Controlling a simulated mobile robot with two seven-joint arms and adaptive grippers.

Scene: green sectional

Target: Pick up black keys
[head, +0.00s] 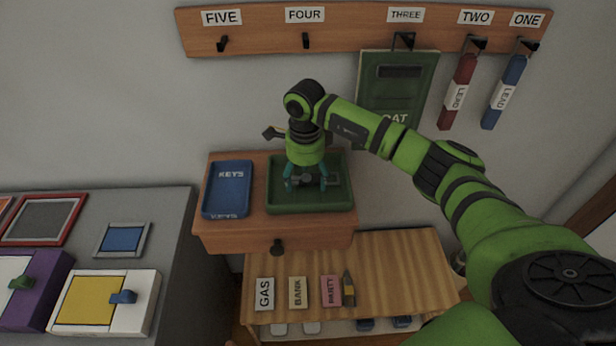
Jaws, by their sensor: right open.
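My right gripper (312,184) points down over the green tray (285,206) on the small wooden cabinet, its teal fingers apart. Small dark grey shapes show at and between the fingertips. I cannot tell whether these are the black keys or parts of the gripper, and I see no clear hold on anything. The gripper hides part of the tray floor. The blue tray (228,192) marked KEYS stands just left of the green tray and looks empty. My left gripper is not in view.
A wall rack (350,40) carries numbered hooks, with a green board (397,85), a red tag (458,92) and a blue tag (504,92) hanging at right. A lower wooden table (395,270) holds labelled cards. A grey counter (165,220) with coloured boxes stands at left.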

